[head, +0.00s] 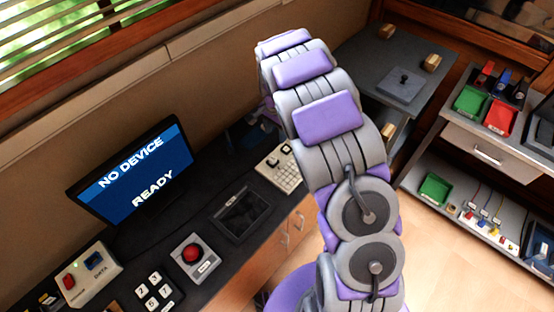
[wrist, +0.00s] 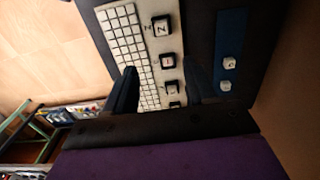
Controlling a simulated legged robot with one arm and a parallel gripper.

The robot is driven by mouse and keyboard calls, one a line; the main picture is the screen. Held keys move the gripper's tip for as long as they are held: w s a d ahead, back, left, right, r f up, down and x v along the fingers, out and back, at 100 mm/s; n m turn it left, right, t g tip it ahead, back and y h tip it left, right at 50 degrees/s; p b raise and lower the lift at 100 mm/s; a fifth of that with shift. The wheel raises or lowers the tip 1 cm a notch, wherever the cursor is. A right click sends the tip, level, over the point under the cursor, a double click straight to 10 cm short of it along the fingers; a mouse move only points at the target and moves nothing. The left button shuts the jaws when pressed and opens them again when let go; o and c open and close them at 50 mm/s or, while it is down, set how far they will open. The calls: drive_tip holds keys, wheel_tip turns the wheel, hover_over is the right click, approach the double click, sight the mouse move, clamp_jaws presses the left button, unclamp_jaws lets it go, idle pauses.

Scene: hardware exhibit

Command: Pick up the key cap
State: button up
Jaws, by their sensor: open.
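Two white key caps sit on a blue strip (wrist: 229,48) at the right of the wrist view: one upper key cap (wrist: 229,63) and one lower key cap (wrist: 225,86), with marks too small to read. A pale keyboard panel (wrist: 148,45) with small white keys and a column of larger black-framed keys, one marked Z (wrist: 160,26), lies left of it. My gripper (wrist: 162,85) is open above the panel, its dark fingers apart, with nothing seen between them but the panel's keys. In the head view the keyboard panel (head: 280,168) shows partly behind my arm; the gripper there is largely hidden.
On the dark bench stand a screen (head: 135,172) reading "NO DEVICE READY", a red button box (head: 193,257), a dark tray (head: 241,212) and several number keys (head: 155,292). Shelves with green and red bins (head: 500,117) stand at right. Open floor (head: 460,270) lies between.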

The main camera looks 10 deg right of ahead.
approach(273, 158)
drive_tip(key=shift+w+a+f+b, duration=0.1)
drive_tip(key=shift+a+f+b, duration=0.35)
drive_tip(key=shift+a, duration=0.45)
drive_tip(key=d+f, duration=0.1)
drive_tip(key=f, duration=0.1)
drive_tip(key=d+f, duration=0.1)
drive_tip(key=f, duration=0.1)
drive_tip(key=shift+d+b, duration=0.35)
drive_tip(key=shift+d, duration=0.05)
drive_tip(key=f, duration=0.1)
drive_tip(key=a+f, duration=0.1)
drive_tip(key=f, duration=0.1)
drive_tip(key=shift+a+f+b, duration=0.2)
drive_tip(key=shift+f+b, duration=0.1)
drive_tip(key=shift+b, duration=0.1)
drive_tip(key=shift+a+f, duration=0.15)
drive_tip(key=shift+a, duration=0.35)
drive_tip(key=shift+d, duration=1)
drive_tip(key=c, duration=0.7)
drive_tip(key=shift+a, duration=0.6)
clamp_jaws()
drive_tip(key=shift+d, duration=0.15)
